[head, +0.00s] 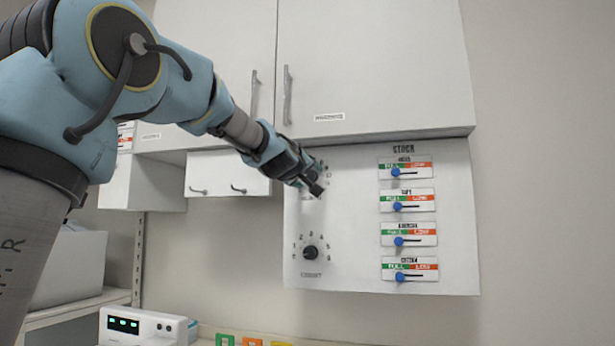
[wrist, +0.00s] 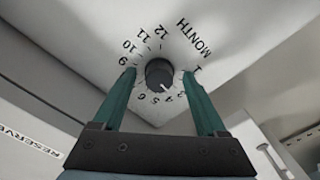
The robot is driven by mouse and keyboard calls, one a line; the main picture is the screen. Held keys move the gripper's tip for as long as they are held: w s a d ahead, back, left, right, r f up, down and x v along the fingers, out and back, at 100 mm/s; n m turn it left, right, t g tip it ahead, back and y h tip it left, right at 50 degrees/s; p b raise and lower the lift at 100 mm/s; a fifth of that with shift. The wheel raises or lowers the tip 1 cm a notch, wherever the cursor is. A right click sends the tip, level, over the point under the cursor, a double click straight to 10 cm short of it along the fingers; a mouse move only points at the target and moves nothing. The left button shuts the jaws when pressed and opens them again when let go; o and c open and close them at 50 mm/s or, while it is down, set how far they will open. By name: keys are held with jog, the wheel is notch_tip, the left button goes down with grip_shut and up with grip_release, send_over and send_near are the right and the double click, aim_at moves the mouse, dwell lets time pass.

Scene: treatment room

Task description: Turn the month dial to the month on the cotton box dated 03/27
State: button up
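The month dial (wrist: 159,72) is a black round knob ringed by numbers, labelled MONTH, in the wrist view. A pale mark on its rim points towards the 3 and 4; I cannot tell exactly which. My gripper (wrist: 158,76) is open, its two green fingers on either side of the knob with gaps visible; contact is not clear. In the head view my gripper (head: 314,187) is at the upper left of the white panel (head: 350,225) and hides the month dial. No cotton box or date is readable; only the tops of small coloured labels (head: 252,342) show at the bottom edge.
Several stock sliders with blue knobs (head: 398,206) line the panel's right side. White cupboards (head: 370,70) hang above. A white device with green displays (head: 145,327) stands at lower left. The wall at right is clear.

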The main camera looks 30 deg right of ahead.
jog(key=b+v, duration=0.4)
jog(key=v, duration=0.6)
jog(key=shift+s+a, duration=0.25)
jog(key=shift+s, duration=0.05)
jog(key=w+a+f+g+y, duration=0.25)
jog(key=a+f, duration=0.35)
jog(key=f, duration=0.4)
jog(key=w+a+f+g+y+p, duration=0.1)
jog(key=a+f+y, duration=0.2)
jog(key=a+f, duration=0.55)
jog(key=w+a+f+g+y, duration=0.1)
jog(key=w+a+f+y, duration=0.15)
jog(key=f, duration=1.05)
jog(key=s+a+f+g+y+p, duration=0.1)
jog(key=s+a+f+g+y, duration=0.3)
jog(key=s+a+f, duration=1.4)
jog(key=a+f+g, duration=0.2)
jog(key=g, duration=0.1)
jog(key=shift+a+m, duration=0.2)
jog(key=shift+m, duration=0.1)
